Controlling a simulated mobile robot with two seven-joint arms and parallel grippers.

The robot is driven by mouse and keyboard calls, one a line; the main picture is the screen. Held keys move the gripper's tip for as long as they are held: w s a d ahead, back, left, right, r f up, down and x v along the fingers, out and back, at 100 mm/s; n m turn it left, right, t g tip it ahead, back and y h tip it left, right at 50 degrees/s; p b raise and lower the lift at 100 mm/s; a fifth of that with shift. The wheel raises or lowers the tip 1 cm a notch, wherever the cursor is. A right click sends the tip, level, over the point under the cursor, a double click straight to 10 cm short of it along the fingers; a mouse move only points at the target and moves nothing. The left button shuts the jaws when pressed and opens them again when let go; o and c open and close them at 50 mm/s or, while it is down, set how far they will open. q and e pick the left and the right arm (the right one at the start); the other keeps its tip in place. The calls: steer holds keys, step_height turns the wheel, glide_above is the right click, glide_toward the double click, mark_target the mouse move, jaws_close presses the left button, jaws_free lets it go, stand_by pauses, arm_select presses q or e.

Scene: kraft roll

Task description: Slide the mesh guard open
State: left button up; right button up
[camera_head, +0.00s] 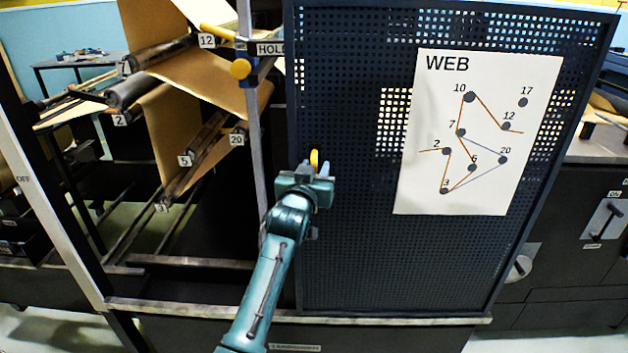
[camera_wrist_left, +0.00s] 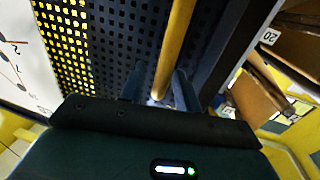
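The mesh guard (camera_head: 350,240) is a dark blue perforated panel covering the right part of the machine front. A yellow upright handle (camera_head: 314,158) is near its left edge. My left gripper (camera_head: 316,169) is at this handle, in front of the mesh. In the left wrist view, the yellow handle (camera_wrist_left: 176,45) runs between the two fingers of my left gripper (camera_wrist_left: 163,92), beside the mesh guard (camera_wrist_left: 120,30). I cannot tell whether the fingers press on it. The handle's lower part is hidden by the gripper. My right gripper is not in view.
Left of the guard, the machine is uncovered, with brown paper (camera_head: 165,125) over numbered rollers (camera_head: 135,88). A white WEB diagram (camera_head: 480,130) is on the guard. Dark cabinets (camera_head: 575,220) stand at the right.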

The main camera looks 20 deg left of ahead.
arm_select(q)
step_height(320, 180, up, 7)
steer(key=shift+r, duration=0.1)
stand_by(0.4)
